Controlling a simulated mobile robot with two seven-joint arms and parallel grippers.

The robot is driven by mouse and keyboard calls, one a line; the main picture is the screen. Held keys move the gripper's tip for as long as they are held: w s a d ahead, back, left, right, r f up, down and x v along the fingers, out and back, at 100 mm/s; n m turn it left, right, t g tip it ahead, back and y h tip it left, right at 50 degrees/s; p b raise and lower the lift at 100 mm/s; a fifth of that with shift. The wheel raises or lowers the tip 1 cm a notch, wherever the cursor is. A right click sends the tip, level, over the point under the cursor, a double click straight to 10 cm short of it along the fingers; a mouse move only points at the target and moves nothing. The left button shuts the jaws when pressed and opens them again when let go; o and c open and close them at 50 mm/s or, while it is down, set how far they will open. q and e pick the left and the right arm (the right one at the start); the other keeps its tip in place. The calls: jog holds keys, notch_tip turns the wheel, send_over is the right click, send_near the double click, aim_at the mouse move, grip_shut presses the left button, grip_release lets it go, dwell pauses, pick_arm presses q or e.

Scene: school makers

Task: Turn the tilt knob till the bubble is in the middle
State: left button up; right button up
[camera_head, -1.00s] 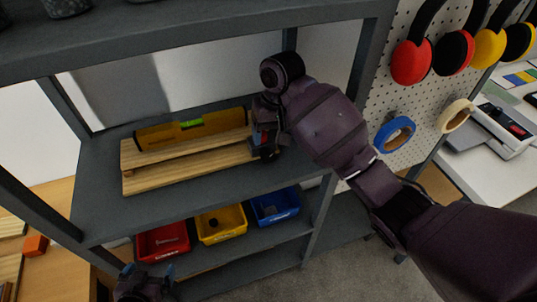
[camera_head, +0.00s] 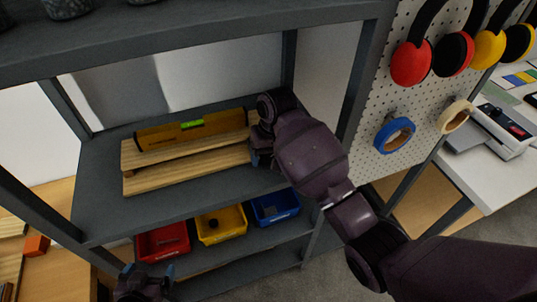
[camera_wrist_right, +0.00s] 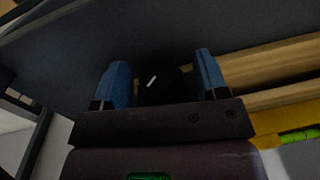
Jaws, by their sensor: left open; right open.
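The yellow spirit level (camera_head: 165,134) lies on a wooden plank stand (camera_head: 190,177) on the grey shelf. Its green vial (camera_head: 191,124) shows in the head view and partly in the right wrist view (camera_wrist_right: 298,136); the bubble's place is too small to tell. A black knob (camera_wrist_right: 160,88) with a white mark sits between the blue fingertips of my right gripper (camera_wrist_right: 157,82), which is open around it with gaps at the sides. In the head view my right gripper (camera_head: 258,158) is at the stand's right end and hides the knob. My left gripper (camera_head: 147,275) is open and empty, low at the front.
Red (camera_head: 163,243), yellow (camera_head: 221,225) and blue (camera_head: 274,208) bins stand on the lower shelf. The upper shelf (camera_head: 200,45) hangs over the level. A pegboard (camera_head: 375,165) with ear defenders and tape rolls is at the right. Bare shelf lies in front of the stand.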

jog(key=c, duration=0.9)
jog(key=y, duration=0.2)
jog(key=g+y, duration=0.1)
jog(key=y, duration=0.2)
jog(key=shift+w+d+f+g, duration=0.1)
jog(key=shift+d+g, duration=0.1)
jog(key=shift+g, duration=0.1)
jog(key=o, duration=0.9)
